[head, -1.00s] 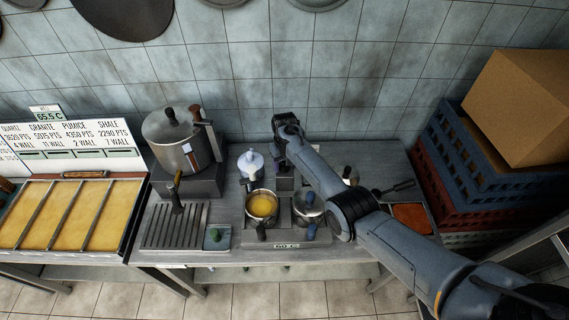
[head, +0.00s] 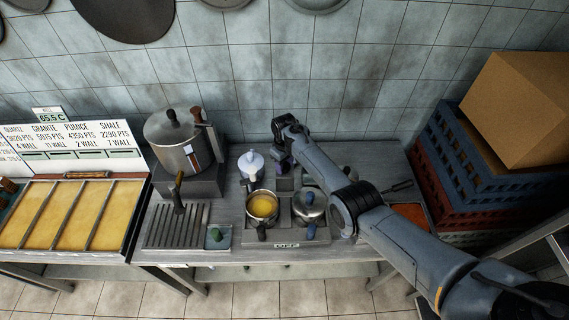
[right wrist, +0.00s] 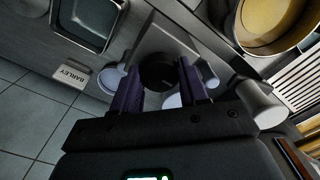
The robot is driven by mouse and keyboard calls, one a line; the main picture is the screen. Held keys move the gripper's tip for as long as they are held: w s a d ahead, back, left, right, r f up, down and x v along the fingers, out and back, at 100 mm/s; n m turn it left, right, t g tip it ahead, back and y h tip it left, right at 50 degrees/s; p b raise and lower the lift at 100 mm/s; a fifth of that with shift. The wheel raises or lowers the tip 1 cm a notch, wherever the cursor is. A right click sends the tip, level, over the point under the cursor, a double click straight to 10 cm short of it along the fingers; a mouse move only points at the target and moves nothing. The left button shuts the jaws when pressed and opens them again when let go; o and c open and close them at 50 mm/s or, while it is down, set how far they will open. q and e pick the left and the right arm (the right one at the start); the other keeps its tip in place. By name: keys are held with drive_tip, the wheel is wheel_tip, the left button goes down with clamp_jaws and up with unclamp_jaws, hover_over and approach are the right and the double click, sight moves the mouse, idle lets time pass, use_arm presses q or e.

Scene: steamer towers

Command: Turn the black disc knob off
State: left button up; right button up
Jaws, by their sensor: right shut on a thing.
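The black disc knob (right wrist: 158,72) shows between the two purple fingers of my right gripper (right wrist: 157,80) in the right wrist view. The fingers are shut on its sides. In the head view my right gripper (head: 284,163) is at the back of the counter, behind the two pots, and the knob there is hidden by the gripper and arm. A small display (head: 287,245) on the front of the counter unit appears to read OFF. My left gripper is not in view.
A pot of yellow liquid (head: 262,206) and a lidded metal pot (head: 310,205) stand in front of my gripper. A white-topped pot (head: 250,164) is close on its left. A large steel pot (head: 172,142) stands further left. Stacked crates (head: 455,170) are at the right.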

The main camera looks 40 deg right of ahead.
drive_tip(key=o, duration=1.1)
drive_tip(key=shift+c, duration=0.2)
wheel_tip(320, 180, up, 11)
drive_tip(key=shift+p, duration=0.4)
drive_tip(key=shift+f, duration=0.15)
